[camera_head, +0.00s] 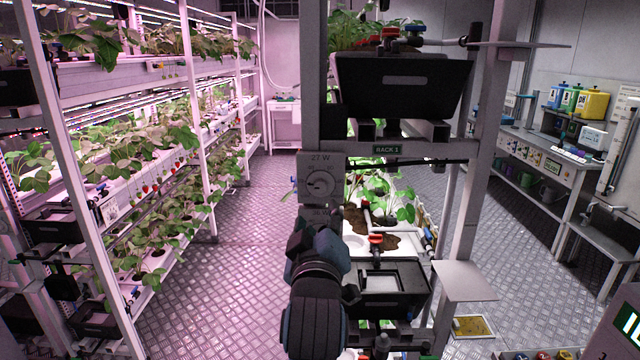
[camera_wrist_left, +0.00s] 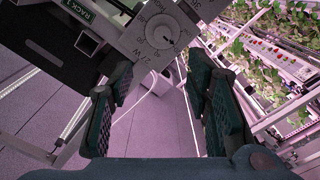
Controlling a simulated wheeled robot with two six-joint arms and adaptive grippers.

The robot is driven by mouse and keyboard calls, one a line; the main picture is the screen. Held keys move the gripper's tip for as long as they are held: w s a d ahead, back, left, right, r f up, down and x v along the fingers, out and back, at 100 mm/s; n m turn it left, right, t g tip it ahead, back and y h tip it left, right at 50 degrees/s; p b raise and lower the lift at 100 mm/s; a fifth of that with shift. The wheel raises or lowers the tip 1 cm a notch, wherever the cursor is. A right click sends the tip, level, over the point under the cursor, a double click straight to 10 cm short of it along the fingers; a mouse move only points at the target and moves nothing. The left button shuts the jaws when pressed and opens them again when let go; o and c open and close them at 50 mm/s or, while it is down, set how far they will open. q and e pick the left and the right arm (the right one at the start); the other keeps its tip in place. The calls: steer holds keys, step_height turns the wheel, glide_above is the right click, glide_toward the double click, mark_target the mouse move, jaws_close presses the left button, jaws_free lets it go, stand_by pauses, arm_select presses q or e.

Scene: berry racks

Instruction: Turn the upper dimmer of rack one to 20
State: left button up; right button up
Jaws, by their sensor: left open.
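The dimmer (camera_head: 320,184) is a round pale knob on a grey plate fixed to the front post of the rack with the "RACK 1" sign (camera_head: 387,149). "27 W" shows at the plate's top. In the left wrist view the knob (camera_wrist_left: 162,33) appears tilted, ahead of the fingers, with scale marks around it. My left gripper (camera_head: 317,232) is just below the dimmer in the head view. In the wrist view my left gripper (camera_wrist_left: 160,80) has its two padded fingers wide apart, with nothing between them and apart from the knob. My right gripper is not in view.
Black trays (camera_head: 403,85) and a small shelf plate (camera_head: 465,281) jut out right of the post. Planted racks (camera_head: 150,190) line the left side. A bench (camera_head: 540,150) with coloured containers stands at right.

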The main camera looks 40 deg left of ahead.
mark_target(320, 187)
arm_select(q)
steer(key=p+x, duration=0.1)
steer(key=x, duration=1.1)
steer(key=shift+w+a+f, duration=0.1)
steer(key=shift+a, duration=0.35)
steer(key=shift+w+a, duration=0.25)
steer(key=shift+w, duration=0.25)
steer(key=shift+d, duration=0.1)
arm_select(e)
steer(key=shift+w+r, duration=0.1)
arm_select(q)
steer(key=shift+c, duration=0.6)
